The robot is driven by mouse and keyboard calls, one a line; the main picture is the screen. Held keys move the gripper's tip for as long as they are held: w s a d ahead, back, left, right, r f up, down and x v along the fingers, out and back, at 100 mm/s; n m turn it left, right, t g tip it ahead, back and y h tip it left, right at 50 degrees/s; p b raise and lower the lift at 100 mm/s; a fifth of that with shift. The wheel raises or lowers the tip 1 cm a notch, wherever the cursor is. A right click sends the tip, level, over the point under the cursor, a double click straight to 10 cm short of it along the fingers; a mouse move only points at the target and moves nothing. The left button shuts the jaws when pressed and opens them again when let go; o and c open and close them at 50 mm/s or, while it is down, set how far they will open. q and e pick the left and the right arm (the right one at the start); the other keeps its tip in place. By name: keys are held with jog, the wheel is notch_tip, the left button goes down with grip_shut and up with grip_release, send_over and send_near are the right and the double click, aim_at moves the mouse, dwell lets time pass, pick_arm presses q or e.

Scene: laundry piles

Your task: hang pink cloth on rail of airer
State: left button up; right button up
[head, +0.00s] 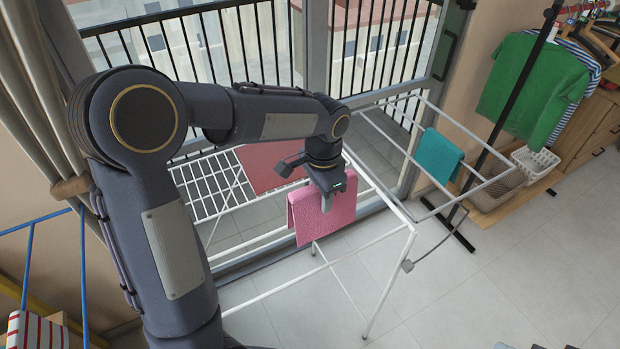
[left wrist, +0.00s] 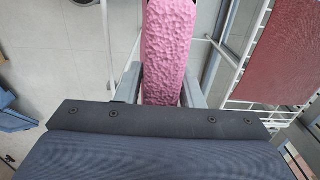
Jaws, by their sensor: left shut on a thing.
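The pink cloth (head: 318,221) is folded over and hangs with its lower edges down at the near part of the white airer (head: 411,229). My left gripper (head: 327,204) comes down from above and is shut on its upper part. In the left wrist view the pink cloth (left wrist: 168,45) runs between the two fingers of my left gripper (left wrist: 163,88). A white rail (head: 252,243) meets the cloth's side in the picture; I cannot tell whether the cloth lies over it or in front of it. My right gripper is not in view.
A darker red-pink cloth (head: 268,164) hangs on the airer behind, and a teal cloth (head: 437,155) on its right wing. A clothes rack with a green top (head: 531,88) and a white basket (head: 535,160) stand at right.

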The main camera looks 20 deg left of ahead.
pick_arm(q)
jog(key=shift+s+d, duration=0.5)
jog(key=shift+d, duration=0.2)
jog(key=b, duration=0.2)
send_over(339, 259)
jog(key=shift+w+f+b, duration=0.1)
jog(key=shift+f+b, duration=5.45)
jog(key=shift+f, duration=1.5)
jog(key=o, duration=1.1)
